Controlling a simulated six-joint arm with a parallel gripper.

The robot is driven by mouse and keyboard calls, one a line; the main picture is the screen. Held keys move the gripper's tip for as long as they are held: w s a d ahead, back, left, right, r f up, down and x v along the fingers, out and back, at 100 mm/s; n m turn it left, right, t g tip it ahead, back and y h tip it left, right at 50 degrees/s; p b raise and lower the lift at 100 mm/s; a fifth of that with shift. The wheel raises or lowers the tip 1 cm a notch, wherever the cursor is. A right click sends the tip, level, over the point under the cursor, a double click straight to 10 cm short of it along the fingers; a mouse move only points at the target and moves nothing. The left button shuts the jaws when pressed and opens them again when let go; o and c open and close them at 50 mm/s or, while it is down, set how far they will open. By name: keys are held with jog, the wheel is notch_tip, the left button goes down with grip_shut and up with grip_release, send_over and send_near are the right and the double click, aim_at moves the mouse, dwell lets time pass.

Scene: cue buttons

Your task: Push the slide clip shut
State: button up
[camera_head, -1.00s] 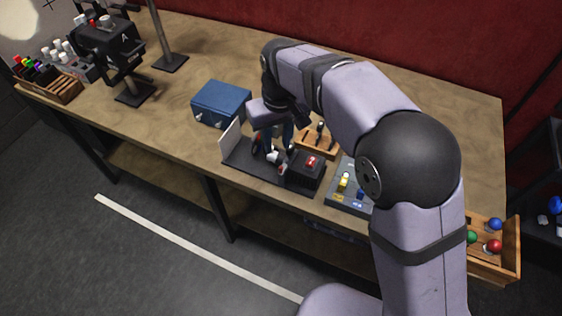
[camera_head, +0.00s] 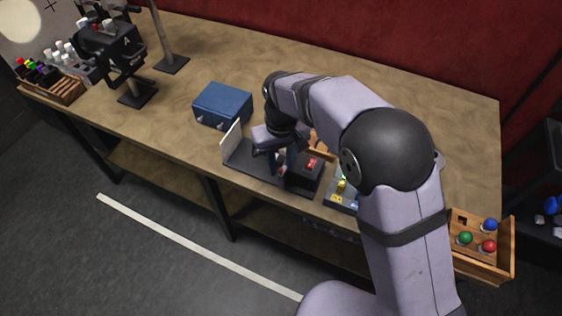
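A dark flat base (camera_head: 246,160) lies near the table's front edge, with a pale upright plate (camera_head: 232,141) at its left end. A black block with a red top piece (camera_head: 312,162) stands at its right end. I cannot tell for sure which part is the slide clip. My gripper (camera_head: 281,170) points down over the base, close to the left side of the black block. My gripper and wrist hide the middle of the base. Whether the fingers touch anything, or hold anything between them, is not clear.
A blue box (camera_head: 222,104) stands behind the base. A grey panel with a yellow piece (camera_head: 341,185) and a wooden holder (camera_head: 322,146) are partly hidden by my arm. A wooden tray with coloured balls (camera_head: 484,262) is at the right.

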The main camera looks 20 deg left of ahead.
aim_at(284, 169)
jog(key=shift+f, duration=0.5)
grip_shut()
jog(key=shift+w+p, duration=0.3)
jog(key=shift+w, duration=0.6)
grip_release()
jog(key=shift+w, duration=0.1)
jog(key=shift+r, duration=0.15)
notch_tip(284, 169, up, 7)
jog(key=b, duration=0.2)
jog(key=shift+b, duration=0.3)
